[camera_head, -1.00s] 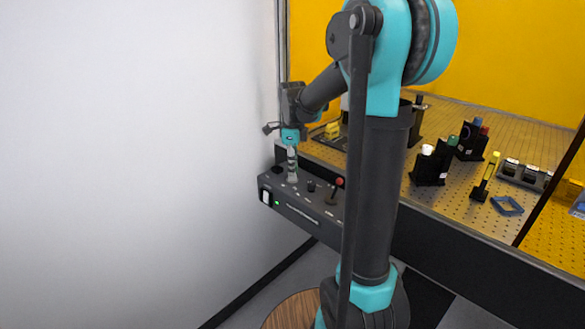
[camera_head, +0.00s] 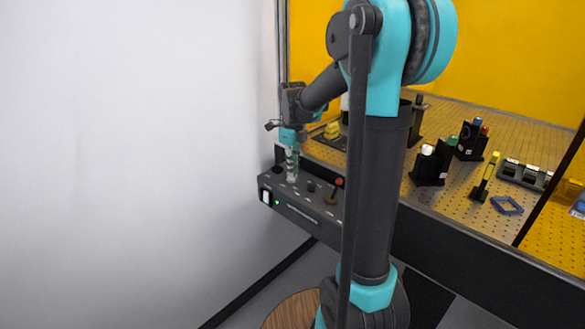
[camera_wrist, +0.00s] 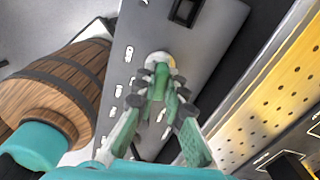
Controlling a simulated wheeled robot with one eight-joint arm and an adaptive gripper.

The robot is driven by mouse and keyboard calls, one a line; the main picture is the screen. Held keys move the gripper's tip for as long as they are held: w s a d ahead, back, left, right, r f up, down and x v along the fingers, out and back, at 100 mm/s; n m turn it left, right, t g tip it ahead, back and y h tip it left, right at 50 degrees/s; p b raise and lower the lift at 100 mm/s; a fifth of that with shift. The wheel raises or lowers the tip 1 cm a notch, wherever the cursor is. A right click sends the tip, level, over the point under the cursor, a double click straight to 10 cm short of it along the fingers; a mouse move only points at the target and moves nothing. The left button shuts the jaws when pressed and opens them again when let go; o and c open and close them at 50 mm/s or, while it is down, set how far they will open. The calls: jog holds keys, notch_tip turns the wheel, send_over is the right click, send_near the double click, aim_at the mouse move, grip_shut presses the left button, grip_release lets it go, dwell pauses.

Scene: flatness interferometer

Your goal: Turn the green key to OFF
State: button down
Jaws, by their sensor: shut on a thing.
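The green key (camera_wrist: 160,82) stands in a round pale collar on the grey control panel (camera_wrist: 205,48) in the wrist view. My gripper (camera_wrist: 160,95) is shut on the key, with a finger on each side of it. In the head view my gripper (camera_head: 292,172) points down at the left part of the dark control box (camera_head: 305,213); the key is hard to make out there. White labels surround the key, but they are too small to read, so I cannot tell which position it points at.
A red-knobbed lever (camera_head: 338,182) and a black knob (camera_head: 311,187) stand right of my gripper on the box. A white switch (camera_head: 266,196) is on its front. A wooden barrel (camera_wrist: 62,88) is beside the panel. A perforated bench (camera_head: 450,198) holds several holders.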

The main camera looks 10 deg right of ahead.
dwell(0.3)
jog(key=shift+m, duration=1.4)
jog(key=c, duration=1.5)
grip_release()
jog(key=shift+r, duration=3.45)
jog(key=shift+s, duration=0.1)
